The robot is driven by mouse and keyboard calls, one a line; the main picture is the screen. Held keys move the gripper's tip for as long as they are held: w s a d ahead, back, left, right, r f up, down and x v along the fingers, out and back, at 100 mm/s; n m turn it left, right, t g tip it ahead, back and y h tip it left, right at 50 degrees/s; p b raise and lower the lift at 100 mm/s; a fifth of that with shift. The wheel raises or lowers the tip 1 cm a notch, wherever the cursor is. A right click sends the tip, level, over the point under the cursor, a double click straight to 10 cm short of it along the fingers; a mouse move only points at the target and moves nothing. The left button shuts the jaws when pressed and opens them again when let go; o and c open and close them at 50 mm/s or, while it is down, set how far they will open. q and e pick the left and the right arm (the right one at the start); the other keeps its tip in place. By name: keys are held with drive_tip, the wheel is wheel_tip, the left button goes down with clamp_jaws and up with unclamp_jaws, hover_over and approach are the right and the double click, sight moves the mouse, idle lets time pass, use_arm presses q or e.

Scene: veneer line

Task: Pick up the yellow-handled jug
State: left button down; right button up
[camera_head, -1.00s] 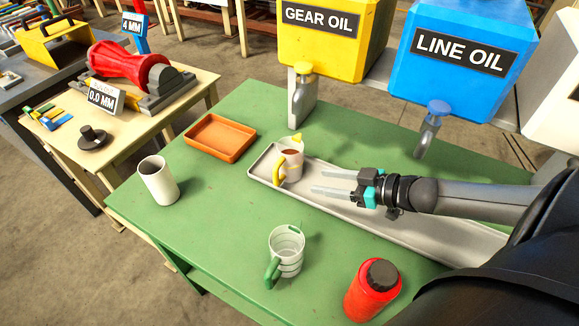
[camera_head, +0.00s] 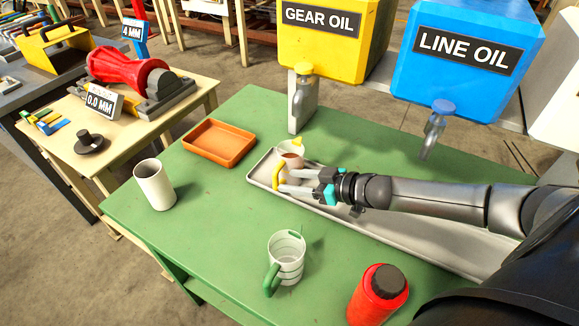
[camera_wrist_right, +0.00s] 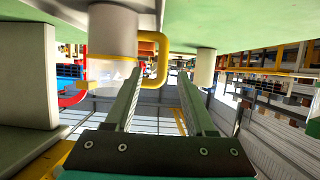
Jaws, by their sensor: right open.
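The yellow-handled jug (camera_head: 291,160) is whitish with brown contents and a yellow spout. It stands upright on the long grey tray (camera_head: 262,168). Its yellow handle (camera_head: 277,177) faces the front left. My right gripper (camera_head: 283,181) is open, low over the tray, with its fingertips at the handle. In the right wrist view, which looks upside down, the jug (camera_wrist_right: 112,35) is at upper left and the handle shows between the tips of the open right gripper (camera_wrist_right: 160,75). The fingers partly hide the jug's lower part in the head view. My left gripper is not in view.
A green-handled jug (camera_head: 287,258) and a red bottle (camera_head: 378,295) stand at the front. A plain white cup (camera_head: 155,184) is at left, an orange tray (camera_head: 219,144) behind. Gear oil (camera_head: 303,95) and line oil (camera_head: 434,130) taps overhang the back. The table's left front is clear.

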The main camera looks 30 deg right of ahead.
sight(278, 180)
drive_tip(key=shift+b+x, duration=0.45)
drive_tip(key=shift+x, duration=2.5)
drive_tip(key=shift+s+a, duration=0.1)
drive_tip(key=shift+a, duration=0.05)
clamp_jaws()
